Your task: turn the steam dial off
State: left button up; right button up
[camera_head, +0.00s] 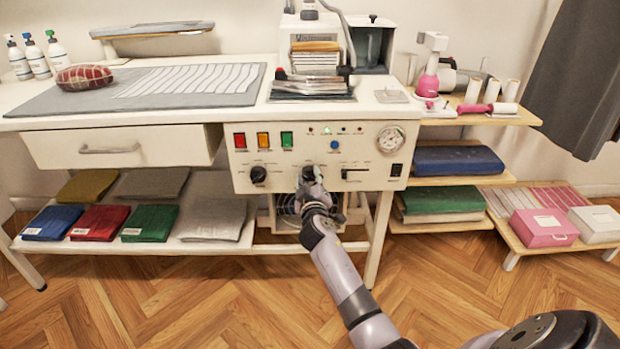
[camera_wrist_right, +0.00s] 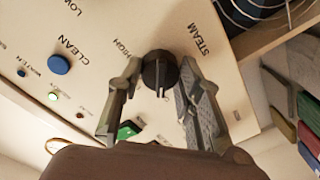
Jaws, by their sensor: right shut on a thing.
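The steam dial (camera_wrist_right: 158,70) is a black round knob on the cream control panel (camera_head: 230,183), beside the printed words STEAM and HIGH in the right wrist view. Its raised grip ridge points toward the bottom of that view. My right gripper (camera_head: 309,180) reaches the panel from below in the head view and covers most of the dial. In the wrist view its two fingers (camera_wrist_right: 160,85) stand one on each side of the dial, shut on it. My left gripper is not in view.
Another black knob (camera_head: 258,174) sits left on the panel, with a lever switch (camera_head: 355,174) and pressure gauge (camera_head: 391,139) to the right. Red, orange and green buttons line the panel's upper left. A drawer (camera_head: 120,146) is partly open at left. Shelves with folded fabrics flank the panel.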

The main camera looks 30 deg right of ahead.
jog(key=shift+r+n, duration=0.1)
jog(key=shift+n, duration=0.4)
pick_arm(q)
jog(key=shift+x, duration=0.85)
pick_arm(e)
jog(key=o, duration=1.2)
jog(key=shift+c, duration=0.2)
jog(key=v, duration=1.2)
